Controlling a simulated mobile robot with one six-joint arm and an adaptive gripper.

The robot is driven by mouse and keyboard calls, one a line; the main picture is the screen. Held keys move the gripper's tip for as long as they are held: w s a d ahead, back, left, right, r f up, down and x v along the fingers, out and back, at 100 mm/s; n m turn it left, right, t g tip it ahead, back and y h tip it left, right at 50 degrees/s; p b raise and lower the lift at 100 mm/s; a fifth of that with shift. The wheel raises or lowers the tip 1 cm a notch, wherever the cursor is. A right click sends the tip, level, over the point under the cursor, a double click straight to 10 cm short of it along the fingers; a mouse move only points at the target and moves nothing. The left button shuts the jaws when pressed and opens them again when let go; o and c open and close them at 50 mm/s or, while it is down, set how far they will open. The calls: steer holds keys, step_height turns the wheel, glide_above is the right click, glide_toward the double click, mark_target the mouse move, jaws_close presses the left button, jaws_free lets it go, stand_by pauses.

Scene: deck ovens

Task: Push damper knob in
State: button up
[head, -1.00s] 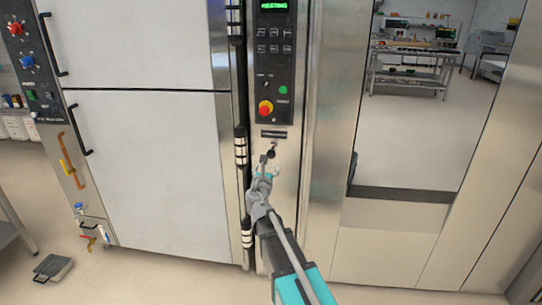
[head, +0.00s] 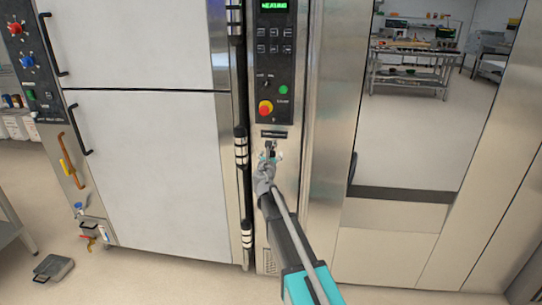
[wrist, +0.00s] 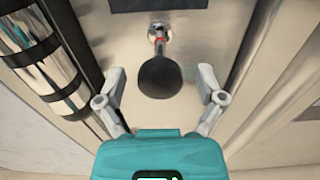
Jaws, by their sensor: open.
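The damper knob (wrist: 160,78) is a round black ball on a short rod with a red band, coming out of a metal collar on the steel panel. It shows in the wrist view just beyond my gripper. In the head view my gripper (head: 270,152) is at the panel below the control box and hides the knob. In the wrist view my gripper (wrist: 160,88) is open, one finger on each side of the knob, with visible gaps between the fingers and the knob. The rod shows between the knob and the panel.
A black control panel (head: 272,60) with buttons and a red-yellow emergency stop (head: 265,108) is above. A dark label plate (wrist: 158,4) sits over the knob. Oven door hinges (wrist: 45,70) stand close on the left. Steel panelling (head: 325,130) is on the right.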

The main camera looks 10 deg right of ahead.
mark_target(273, 148)
jaws_close()
steer(key=shift+x, duration=2.7)
jaws_free()
steer(key=shift+s, duration=0.15)
steer(key=v, duration=1.1)
steer(key=shift+s, duration=0.35)
steer(key=shift+a, duration=0.1)
